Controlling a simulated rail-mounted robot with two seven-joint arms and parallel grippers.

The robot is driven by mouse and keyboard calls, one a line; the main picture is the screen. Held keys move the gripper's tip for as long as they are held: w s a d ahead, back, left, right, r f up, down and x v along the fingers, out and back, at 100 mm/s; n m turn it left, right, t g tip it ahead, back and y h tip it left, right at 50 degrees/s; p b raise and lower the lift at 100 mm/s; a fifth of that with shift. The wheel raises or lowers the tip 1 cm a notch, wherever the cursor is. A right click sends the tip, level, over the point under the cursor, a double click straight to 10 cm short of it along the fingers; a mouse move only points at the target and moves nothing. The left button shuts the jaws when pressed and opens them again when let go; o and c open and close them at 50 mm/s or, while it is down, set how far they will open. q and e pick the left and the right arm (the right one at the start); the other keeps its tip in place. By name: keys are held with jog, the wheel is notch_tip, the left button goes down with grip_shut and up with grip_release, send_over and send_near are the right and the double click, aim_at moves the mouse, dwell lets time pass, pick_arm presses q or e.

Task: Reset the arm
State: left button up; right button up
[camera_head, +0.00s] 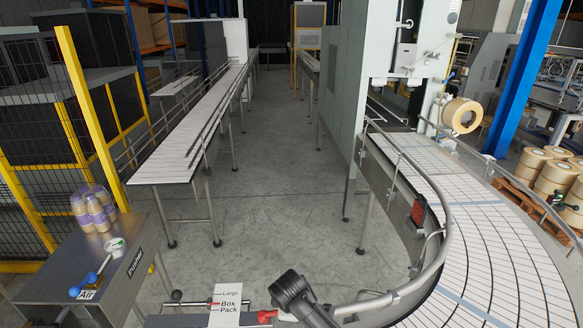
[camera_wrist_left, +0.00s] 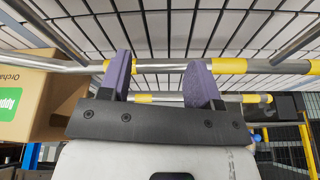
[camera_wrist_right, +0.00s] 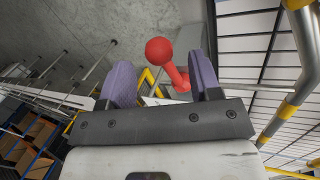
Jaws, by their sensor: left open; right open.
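My left gripper (camera_wrist_left: 160,72) shows in the left wrist view with its two purple fingers apart and nothing between them. A metal guard rail with yellow bands (camera_wrist_left: 160,67) crosses behind the fingertips. My right gripper (camera_wrist_right: 163,75) shows in the right wrist view, also open and empty. A red ball-ended handle (camera_wrist_right: 158,51) appears in the gap between its fingers; I cannot tell how far beyond the tips it is. Neither gripper is recognisable in the head view. A dark jointed part (camera_head: 292,288), which may be mine, stands at the bottom middle.
A curved slatted conveyor (camera_head: 500,235) with a metal rail fills the right. A Pusher/Air control box (camera_head: 130,252) holding bottles (camera_head: 93,208) stands left. A Box Pack sign (camera_head: 228,303) sits between red knobs. A cardboard box (camera_wrist_left: 62,95) is beside my left gripper. The middle floor is clear.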

pick_arm(q)
notch_tip(320, 180, down, 3)
jog(key=shift+d+r+b, duration=0.1)
jog(key=shift+r+b, duration=0.05)
jog(key=shift+b, duration=0.75)
pick_arm(e)
jog(key=x, duration=0.2)
jog(key=shift+f, duration=0.4)
pick_arm(q)
jog(key=shift+f+b, duration=1)
pick_arm(e)
jog(key=shift+w+f, duration=0.35)
jog(key=shift+f, duration=0.25)
pick_arm(q)
jog(key=shift+a, duration=0.2)
jog(key=shift+r, duration=0.1)
pick_arm(e)
jog(key=shift+r, duration=0.1)
